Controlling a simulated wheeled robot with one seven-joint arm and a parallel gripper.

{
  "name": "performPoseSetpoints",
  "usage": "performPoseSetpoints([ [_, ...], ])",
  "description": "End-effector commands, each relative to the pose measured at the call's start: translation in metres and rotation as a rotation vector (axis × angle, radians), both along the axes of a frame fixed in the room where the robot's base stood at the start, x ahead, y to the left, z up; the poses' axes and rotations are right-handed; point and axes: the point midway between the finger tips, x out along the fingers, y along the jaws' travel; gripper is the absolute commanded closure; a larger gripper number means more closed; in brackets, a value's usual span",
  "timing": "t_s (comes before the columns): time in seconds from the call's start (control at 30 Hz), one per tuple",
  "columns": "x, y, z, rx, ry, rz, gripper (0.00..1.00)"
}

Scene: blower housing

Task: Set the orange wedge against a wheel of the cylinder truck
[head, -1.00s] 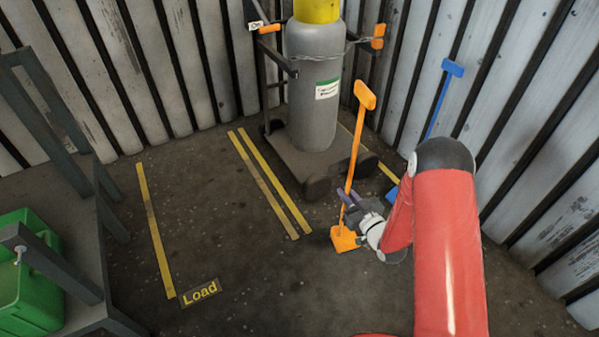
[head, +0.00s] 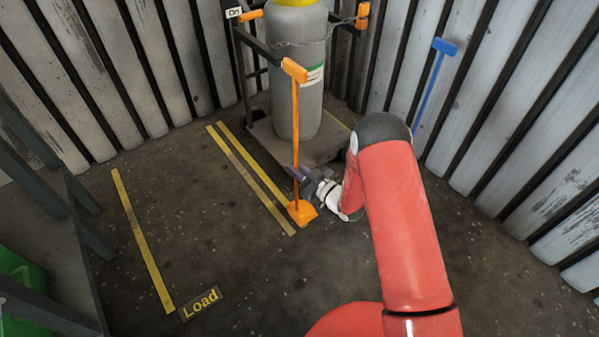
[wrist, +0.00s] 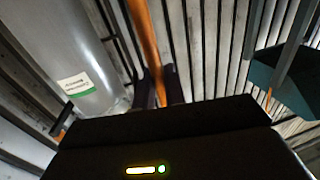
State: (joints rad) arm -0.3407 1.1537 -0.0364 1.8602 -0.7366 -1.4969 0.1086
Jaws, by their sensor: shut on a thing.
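The orange wedge (head: 301,212) has a long upright orange handle with a crossbar grip at the top (head: 294,70). My gripper (head: 299,174) is shut on the lower part of the handle, and the wedge is at or just above the floor; I cannot tell whether it touches. In the wrist view the orange handle (wrist: 145,40) rises between the fingers. The cylinder truck (head: 322,147) stands behind the wedge with a tall grey gas cylinder (head: 298,95) on its base plate. The truck's near wheels are largely hidden behind my gripper and arm.
A blue long-handled tool (head: 430,88) leans by the right corrugated wall (head: 520,110). Yellow floor lines (head: 250,178) run left of the wedge. A "Load" floor label (head: 200,302) and a dark metal stand (head: 45,240) with a green box (head: 22,285) are at left. The floor between is clear.

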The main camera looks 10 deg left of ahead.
Motion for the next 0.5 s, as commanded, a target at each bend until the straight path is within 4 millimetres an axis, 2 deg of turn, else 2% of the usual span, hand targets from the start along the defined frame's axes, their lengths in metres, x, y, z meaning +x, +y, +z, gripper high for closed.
performPoseSetpoints([
  [0.5, 0.032, 0.038, -0.010, 0.002, -0.005, 0.002, 1.00],
])
